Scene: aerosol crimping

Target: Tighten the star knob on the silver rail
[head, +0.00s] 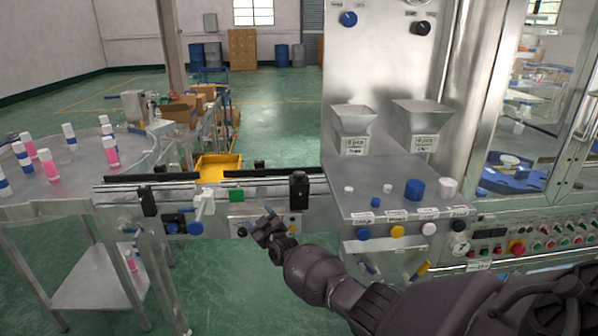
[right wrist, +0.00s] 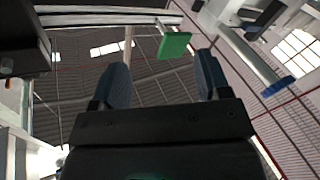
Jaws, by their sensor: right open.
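The silver rail (head: 215,190) runs across the middle of the head view, from the round table to the machine. Small fittings sit along its front: a black clamp (head: 148,201) at the left, a green block (head: 236,195), and a black block (head: 299,189) at the right. Blue knob-like parts (head: 195,228) hang below its left part. Which fitting is the star knob is too small to tell. My right gripper (head: 264,226) is below and in front of the rail. In the right wrist view, its fingers (right wrist: 162,72) are apart and empty, with the green block (right wrist: 175,45) beyond them. My left gripper is not in view.
A round table (head: 60,188) with several pink and white bottles stands at the left. A steel shelf (head: 400,207) with small caps and two hoppers is right of the rail. A button panel (head: 530,238) lies further right.

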